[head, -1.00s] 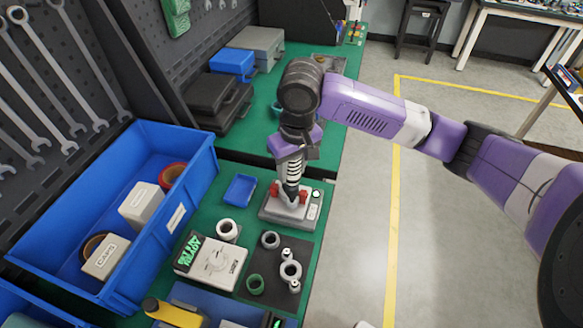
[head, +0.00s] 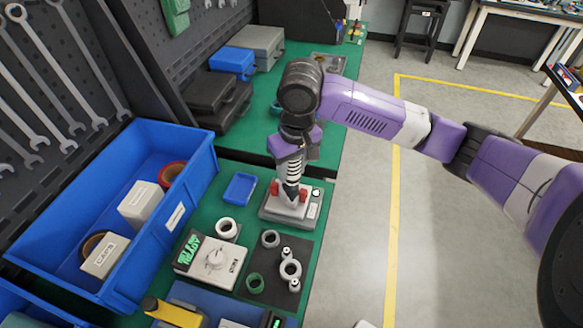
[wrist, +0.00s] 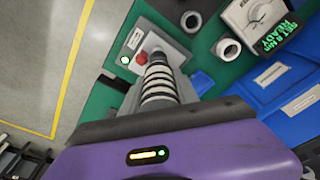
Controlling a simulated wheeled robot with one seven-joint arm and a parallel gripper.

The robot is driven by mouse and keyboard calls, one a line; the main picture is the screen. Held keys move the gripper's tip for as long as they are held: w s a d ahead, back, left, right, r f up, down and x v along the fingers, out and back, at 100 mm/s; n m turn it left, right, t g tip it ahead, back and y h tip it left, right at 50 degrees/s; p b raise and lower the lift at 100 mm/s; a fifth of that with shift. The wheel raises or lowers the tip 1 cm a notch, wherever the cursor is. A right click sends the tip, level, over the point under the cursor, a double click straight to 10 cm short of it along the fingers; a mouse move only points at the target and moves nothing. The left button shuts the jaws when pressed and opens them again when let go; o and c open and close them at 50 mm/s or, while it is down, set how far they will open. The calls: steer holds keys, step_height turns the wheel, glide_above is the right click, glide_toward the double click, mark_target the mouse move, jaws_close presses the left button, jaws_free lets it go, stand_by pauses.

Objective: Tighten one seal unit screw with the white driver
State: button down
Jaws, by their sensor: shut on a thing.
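My gripper (head: 291,158) points down over the grey seal unit (head: 279,211) on the green bench. It is shut on the white driver (head: 294,170), which has a white and black ribbed body; the driver also fills the middle of the wrist view (wrist: 158,88). The driver is roughly upright, its dark lower end between the unit's red parts (head: 303,195). The screw is hidden beneath it, so I cannot tell whether the tip touches it. The unit has a small round lamp (wrist: 125,60), green in the wrist view.
A white control box (head: 211,262) with a dial and green READY text stands in front. A dark mat (head: 262,290) holds several rings and small parts. A small blue tray (head: 240,188) and a large blue bin (head: 150,262) are left. Open floor lies right.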

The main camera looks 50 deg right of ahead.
steer(key=shift+f+b, duration=0.45)
steer(key=shift+f, duration=0.3)
stand_by(0.5)
steer(key=shift+f+p, duration=0.4)
steer(key=shift+f, duration=0.2)
stand_by(3.3)
steer(key=shift+r, duration=0.1)
steer(key=shift+r+p, duration=2.3)
steer(key=shift+r, duration=0.25)
